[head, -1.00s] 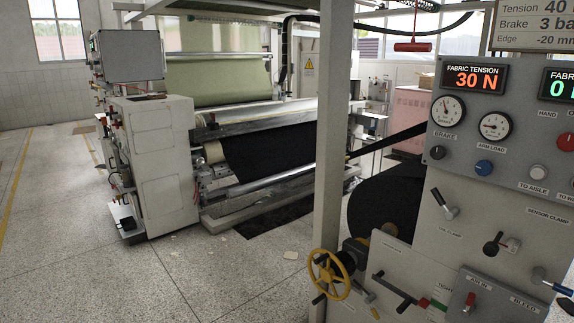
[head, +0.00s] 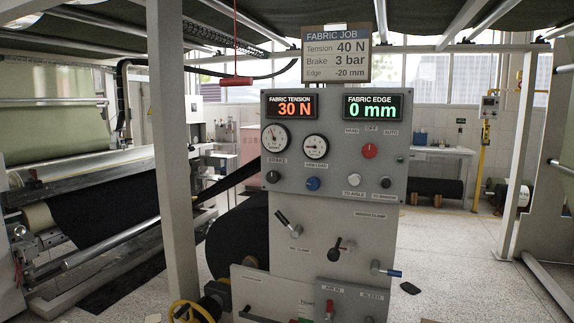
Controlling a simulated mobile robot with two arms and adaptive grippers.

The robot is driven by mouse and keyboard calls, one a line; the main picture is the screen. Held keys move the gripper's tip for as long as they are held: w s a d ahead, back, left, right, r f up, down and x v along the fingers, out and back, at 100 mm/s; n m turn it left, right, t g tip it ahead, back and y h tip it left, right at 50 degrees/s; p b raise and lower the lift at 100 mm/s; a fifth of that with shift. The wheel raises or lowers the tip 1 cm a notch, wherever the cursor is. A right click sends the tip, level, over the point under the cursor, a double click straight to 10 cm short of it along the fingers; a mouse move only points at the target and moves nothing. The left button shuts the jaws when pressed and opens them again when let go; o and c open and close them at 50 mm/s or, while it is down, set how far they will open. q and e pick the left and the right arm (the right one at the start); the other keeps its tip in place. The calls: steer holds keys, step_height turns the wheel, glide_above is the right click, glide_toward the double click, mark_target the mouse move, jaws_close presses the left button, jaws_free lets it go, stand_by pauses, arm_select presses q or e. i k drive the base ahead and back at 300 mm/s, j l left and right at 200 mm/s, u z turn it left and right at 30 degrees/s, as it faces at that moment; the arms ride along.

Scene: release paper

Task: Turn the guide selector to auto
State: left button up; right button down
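The guide selector is a red round knob (head: 369,151) on the grey control panel (head: 335,180) in the head view. The labels HAND, OFF and AUTO stand in an arc above it, with AUTO at the right. A small pale mark seems to show at the knob's top, but it is too small to read its setting surely. Neither of my grippers is in view.
The panel also carries a fabric tension display (head: 290,107) reading 30 N, an edge display (head: 373,107) reading 0 mm, and a blue knob (head: 312,184). A pale post (head: 175,150) stands left of the panel. Open floor (head: 450,250) lies to the right.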

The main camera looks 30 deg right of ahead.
mark_target(370, 151)
steer(key=l+z, duration=0.15)
steer(key=z, duration=0.9)
